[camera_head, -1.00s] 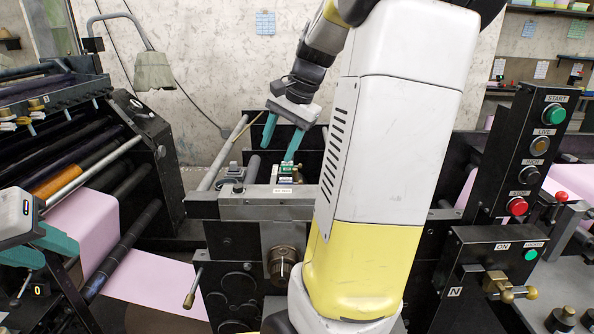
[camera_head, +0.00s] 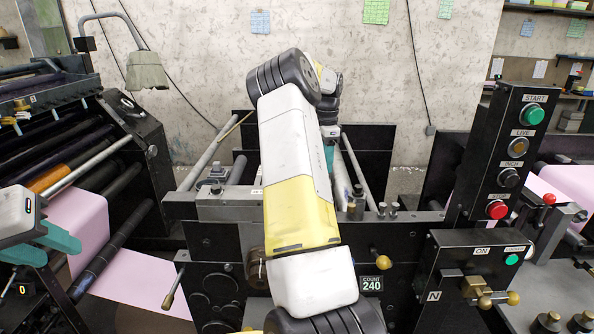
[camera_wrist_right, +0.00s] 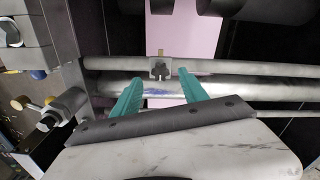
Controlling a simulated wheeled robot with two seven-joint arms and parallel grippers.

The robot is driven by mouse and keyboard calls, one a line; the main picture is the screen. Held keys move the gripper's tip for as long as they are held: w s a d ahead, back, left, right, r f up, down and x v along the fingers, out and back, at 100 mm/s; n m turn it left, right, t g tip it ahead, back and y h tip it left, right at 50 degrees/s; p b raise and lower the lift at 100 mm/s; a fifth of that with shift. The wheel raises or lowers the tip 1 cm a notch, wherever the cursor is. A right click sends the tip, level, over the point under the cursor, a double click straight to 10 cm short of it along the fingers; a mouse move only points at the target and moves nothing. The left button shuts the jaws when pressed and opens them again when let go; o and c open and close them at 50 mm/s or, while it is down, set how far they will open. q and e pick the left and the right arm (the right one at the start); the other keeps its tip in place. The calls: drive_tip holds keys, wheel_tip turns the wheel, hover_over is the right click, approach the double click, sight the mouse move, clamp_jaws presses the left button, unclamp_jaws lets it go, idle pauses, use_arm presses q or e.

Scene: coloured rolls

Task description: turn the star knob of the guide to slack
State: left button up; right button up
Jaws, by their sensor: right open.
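In the right wrist view, a small dark clamp-like piece (camera_wrist_right: 160,69) with a brass-coloured tip sits on a pale horizontal bar; it looks like the guide with its knob. The star shape is too small to make out. My right gripper (camera_wrist_right: 160,78) is open, its teal fingers either side of this piece in the picture, with nothing between them. I cannot tell how far away the piece is. My left gripper (camera_head: 45,244) is open and empty at the left edge.
A pink web (camera_wrist_right: 182,35) runs behind the bars. In the head view, a control post (camera_head: 505,150) and a box with a brass handle (camera_head: 488,293) stand at the right. A lamp (camera_head: 146,72) and a roller stand (camera_head: 130,130) are at the left.

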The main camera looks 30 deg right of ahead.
drive_tip(key=shift+f, duration=2.2)
clamp_jaws()
